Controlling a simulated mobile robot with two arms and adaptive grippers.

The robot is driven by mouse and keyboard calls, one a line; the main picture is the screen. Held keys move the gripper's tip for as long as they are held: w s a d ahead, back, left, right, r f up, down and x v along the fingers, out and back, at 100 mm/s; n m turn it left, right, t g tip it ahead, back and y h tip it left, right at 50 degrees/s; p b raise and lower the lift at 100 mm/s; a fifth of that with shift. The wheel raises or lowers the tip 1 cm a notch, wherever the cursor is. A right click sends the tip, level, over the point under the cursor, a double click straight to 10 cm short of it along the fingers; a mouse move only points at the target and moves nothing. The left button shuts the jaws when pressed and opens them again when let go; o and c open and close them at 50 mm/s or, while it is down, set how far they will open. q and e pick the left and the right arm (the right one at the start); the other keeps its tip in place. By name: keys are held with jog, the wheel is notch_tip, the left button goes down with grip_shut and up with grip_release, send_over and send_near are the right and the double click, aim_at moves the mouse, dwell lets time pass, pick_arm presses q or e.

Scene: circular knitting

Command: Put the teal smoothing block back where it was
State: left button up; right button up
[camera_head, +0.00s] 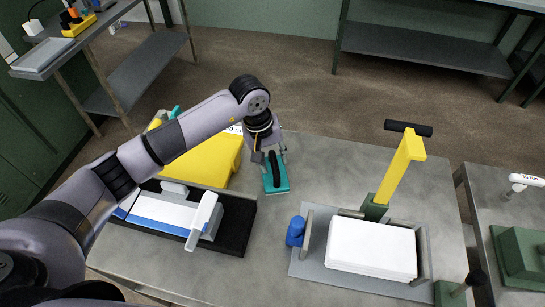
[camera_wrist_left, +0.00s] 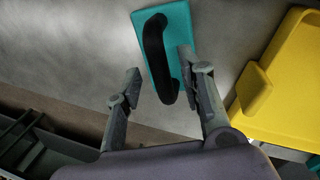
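The teal smoothing block (camera_head: 276,185) lies on the grey table, just right of the yellow case, with its black arched handle (camera_head: 272,165) on top. In the left wrist view the block (camera_wrist_left: 178,32) and its handle (camera_wrist_left: 154,45) show close ahead. My left gripper (camera_head: 268,156) is over the far end of the block. Its two fingers are spread, one on each side of the handle's near end in the wrist view (camera_wrist_left: 160,66), with visible gaps. My right gripper is not in view.
A yellow case (camera_head: 205,160) stands left of the block, also at right in the wrist view (camera_wrist_left: 292,75). A black tray (camera_head: 240,228) with white-and-blue parts lies nearer. A press-like fixture with a white stack (camera_head: 372,248) and a yellow lever (camera_head: 400,165) stands right. Table between is clear.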

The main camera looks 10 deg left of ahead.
aim_at(263, 174)
pick_arm(q)
jog(key=b+v, duration=0.2)
jog(key=v, duration=1)
